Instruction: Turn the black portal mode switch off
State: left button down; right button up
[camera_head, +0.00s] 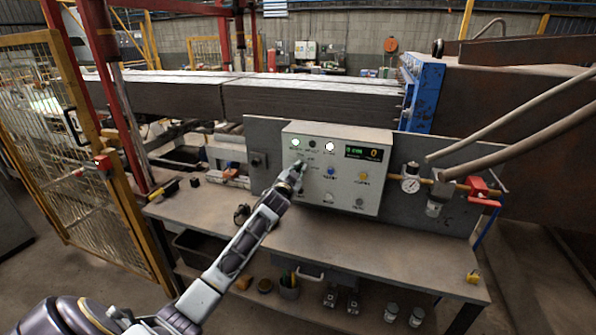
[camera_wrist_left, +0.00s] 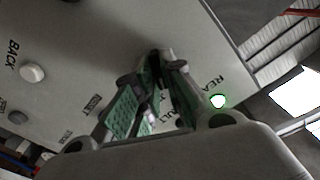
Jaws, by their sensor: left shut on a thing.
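A light grey control panel (camera_head: 345,190) stands on the workbench. My left gripper (camera_head: 297,172) is at the panel's left part, below the lit lamps, and covers what lies behind it. In the left wrist view my left gripper (camera_wrist_left: 156,75) has its green-padded fingers drawn together at the panel face. They are shut on a small dark part, taken to be the black portal mode switch (camera_wrist_left: 157,60), mostly hidden between the fingertips. Its angle cannot be told. My right gripper is not in view.
The panel has two bright white lamps (camera_head: 296,143), a blue button (camera_head: 331,172), a yellow button (camera_head: 363,176) and a small display (camera_head: 367,153). A gauge (camera_head: 410,184) and red valve (camera_head: 477,186) stand to the right. The bench top (camera_head: 350,245) is mostly clear in front.

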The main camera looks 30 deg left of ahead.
pick_arm(q)
jog(key=n+p, duration=0.1)
jog(key=n, duration=0.3)
jog(key=shift+n, duration=0.4)
jog(key=shift+a+n+p, duration=0.1)
jog(key=shift+n+p, duration=0.3)
jog(key=shift+n, duration=0.2)
jog(key=c, duration=1.5)
grip_release()
jog(key=shift+s, duration=0.1)
jog(key=shift+s, duration=0.1)
